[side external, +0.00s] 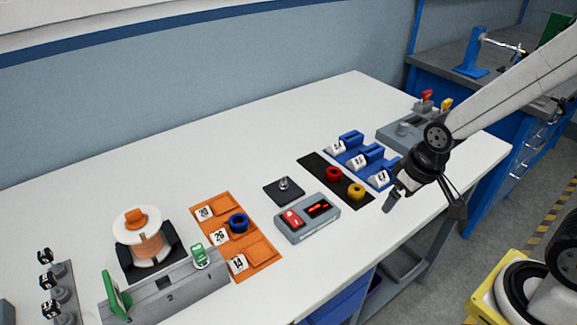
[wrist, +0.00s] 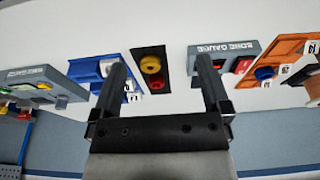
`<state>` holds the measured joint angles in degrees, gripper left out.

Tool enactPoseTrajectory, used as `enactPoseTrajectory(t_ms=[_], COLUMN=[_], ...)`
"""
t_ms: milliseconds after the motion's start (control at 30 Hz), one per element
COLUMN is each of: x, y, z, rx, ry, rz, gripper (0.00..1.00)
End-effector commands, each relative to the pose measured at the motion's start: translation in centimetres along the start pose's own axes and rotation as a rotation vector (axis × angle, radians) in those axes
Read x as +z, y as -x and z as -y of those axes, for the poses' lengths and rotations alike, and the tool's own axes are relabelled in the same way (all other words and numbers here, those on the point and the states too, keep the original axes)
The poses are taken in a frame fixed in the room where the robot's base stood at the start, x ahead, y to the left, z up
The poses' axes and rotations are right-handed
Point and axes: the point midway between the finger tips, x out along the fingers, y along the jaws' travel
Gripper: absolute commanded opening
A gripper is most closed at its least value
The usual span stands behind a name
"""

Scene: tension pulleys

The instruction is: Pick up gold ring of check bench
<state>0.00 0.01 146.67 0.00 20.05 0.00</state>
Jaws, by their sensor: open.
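The gold ring (side external: 356,192) lies on the black mat (side external: 317,164) near the front edge of the white bench, beside a red ring (side external: 333,174). In the wrist view the gold ring (wrist: 150,65) shows between my finger lines, with the red ring (wrist: 156,82) close by. My gripper (side external: 391,196) is open and empty, above the bench's front edge to the right of the gold ring. In the wrist view its two fingers (wrist: 162,72) are spread wide apart and touch neither ring.
A grey bore gauge (side external: 308,218) stands left of the black mat. A blue mat with numbered blocks (side external: 364,160) lies to the right. An orange mat (side external: 254,250) holds a blue ring (side external: 238,223). A grey box (side external: 394,131) stands at the back right. The bench behind is clear.

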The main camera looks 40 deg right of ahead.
Motion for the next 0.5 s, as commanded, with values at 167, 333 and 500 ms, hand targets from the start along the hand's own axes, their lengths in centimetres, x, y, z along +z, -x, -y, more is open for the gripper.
enactPoseTrajectory(t_ms=[167,333,500], x=[-0.1,-0.6,-1.7], y=[0.0,-0.1,-0.4], z=[0.0,-0.1,-0.3], rx=[0.000,0.001,0.005], ry=[-0.007,-0.074,-0.239], rz=[0.000,0.008,0.027], gripper=[0.97,0.97,0.97])
